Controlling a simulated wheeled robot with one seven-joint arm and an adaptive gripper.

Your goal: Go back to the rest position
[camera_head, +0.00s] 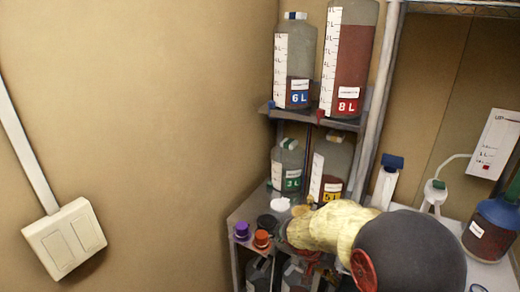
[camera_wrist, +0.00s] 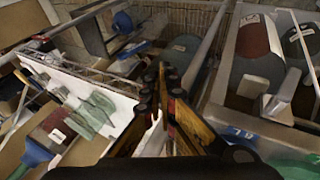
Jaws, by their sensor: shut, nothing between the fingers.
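My gripper (camera_wrist: 166,72) shows in the wrist view with its dark, orange-edged fingers together and nothing between them. In the head view my arm stretches over the lower right, in front of the shelf rack, and my gripper is mostly hidden behind it. The 6 L bottle (camera_head: 298,62) and the 8 L bottle (camera_head: 352,58), with dark red contents, stand on the upper shelf. The 3 L bottle (camera_head: 286,166) and a bottle with a yellow label (camera_head: 332,170) stand on the shelf below, the latter partly covered by my arm.
Purple (camera_head: 241,231) and orange (camera_head: 262,239) caps sit at the lower shelf's front-left edge, near a white lid (camera_head: 280,204). A metal post (camera_head: 378,90) stands right of the bottles. The left wall area is clear except a switch (camera_head: 66,241).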

